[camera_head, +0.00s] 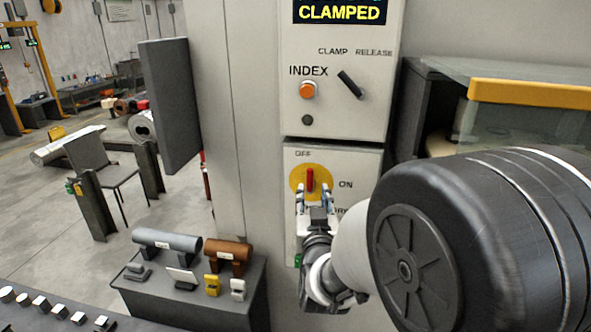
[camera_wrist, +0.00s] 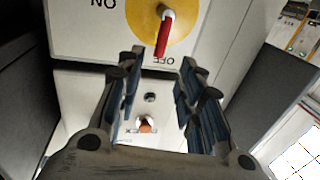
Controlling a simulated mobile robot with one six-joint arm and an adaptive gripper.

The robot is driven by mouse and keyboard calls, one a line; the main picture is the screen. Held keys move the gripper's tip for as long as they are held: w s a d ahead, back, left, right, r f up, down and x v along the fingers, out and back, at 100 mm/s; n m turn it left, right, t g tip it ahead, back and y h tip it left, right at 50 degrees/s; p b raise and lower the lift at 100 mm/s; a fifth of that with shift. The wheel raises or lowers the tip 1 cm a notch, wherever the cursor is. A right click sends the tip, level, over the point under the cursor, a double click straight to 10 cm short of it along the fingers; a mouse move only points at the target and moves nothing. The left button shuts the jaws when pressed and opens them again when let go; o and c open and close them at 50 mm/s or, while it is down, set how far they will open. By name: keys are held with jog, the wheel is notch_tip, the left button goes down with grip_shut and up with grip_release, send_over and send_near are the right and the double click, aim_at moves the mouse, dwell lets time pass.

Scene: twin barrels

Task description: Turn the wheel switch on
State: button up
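The wheel switch is a yellow disc (camera_head: 296,182) with a red handle (camera_head: 310,179) on the lower panel of the cabinet. The handle stands upright and points toward the OFF mark; the ON mark is to its right. My gripper (camera_head: 314,194) is just in front of and below the handle, fingers apart. In the wrist view, which is upside down, the red handle (camera_wrist: 166,34) and yellow disc (camera_wrist: 145,18) lie beyond the fingertips of my gripper (camera_wrist: 161,62). Nothing is between the fingers. I cannot tell whether a finger touches the disc.
The upper panel holds an orange INDEX button (camera_head: 308,90), a black clamp/release lever (camera_head: 349,84) and a CLAMPED display (camera_head: 340,13). A small table (camera_head: 215,300) with cylinders stands at lower left. A dark cabinet with a yellow bar (camera_head: 530,94) is at right.

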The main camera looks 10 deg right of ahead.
aim_at(310, 177)
jog(key=w, duration=0.3)
jog(key=w+d, duration=0.1)
jog(key=w, duration=0.7)
jog(key=shift+w+d, duration=0.15)
jog(key=shift+w, duration=0.1)
jog(key=shift+c, duration=0.3)
grip_shut()
